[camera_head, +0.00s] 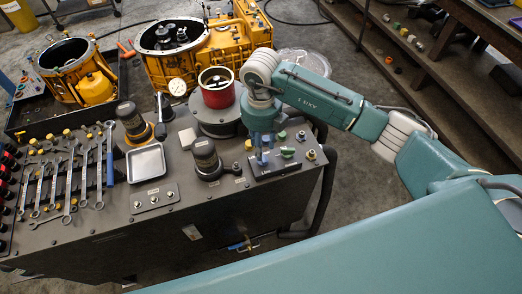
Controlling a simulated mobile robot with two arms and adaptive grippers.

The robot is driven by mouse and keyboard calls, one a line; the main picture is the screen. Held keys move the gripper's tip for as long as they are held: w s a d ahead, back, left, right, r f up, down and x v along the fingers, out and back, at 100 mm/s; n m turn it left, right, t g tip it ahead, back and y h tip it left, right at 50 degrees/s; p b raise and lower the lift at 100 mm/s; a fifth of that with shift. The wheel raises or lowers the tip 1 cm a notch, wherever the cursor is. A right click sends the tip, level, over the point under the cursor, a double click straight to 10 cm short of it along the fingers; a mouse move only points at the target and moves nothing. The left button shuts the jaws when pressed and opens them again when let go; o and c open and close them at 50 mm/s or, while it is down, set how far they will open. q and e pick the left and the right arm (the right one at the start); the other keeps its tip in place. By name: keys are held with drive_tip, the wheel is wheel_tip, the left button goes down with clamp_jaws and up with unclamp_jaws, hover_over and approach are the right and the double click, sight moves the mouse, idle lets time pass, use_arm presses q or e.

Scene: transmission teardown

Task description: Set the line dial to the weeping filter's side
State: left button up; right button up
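My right gripper (262,161) points down over a small dark panel (290,166) on the right of the bench top. Its fingers are small and close together, and I cannot tell whether they are shut on anything. The part of the panel beneath them is hidden, and the line dial cannot be made out clearly. A green knob (287,152) shows just right of the fingers. Two dark filter canisters stand on the bench: the left filter (130,119) has a yellow-orange ring at its base, and the right filter (206,158) has a dark base. My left gripper is not in view.
A metal tray (146,163) lies between the filters. Wrenches (70,181) fill the left of the bench. Yellow transmission housings (190,48) stand at the back. A black hose runs along the bench's right side.

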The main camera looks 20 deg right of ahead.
drive_tip(key=shift+f+p, duration=0.65)
drive_tip(key=shift+f, duration=1.95)
clamp_jaws()
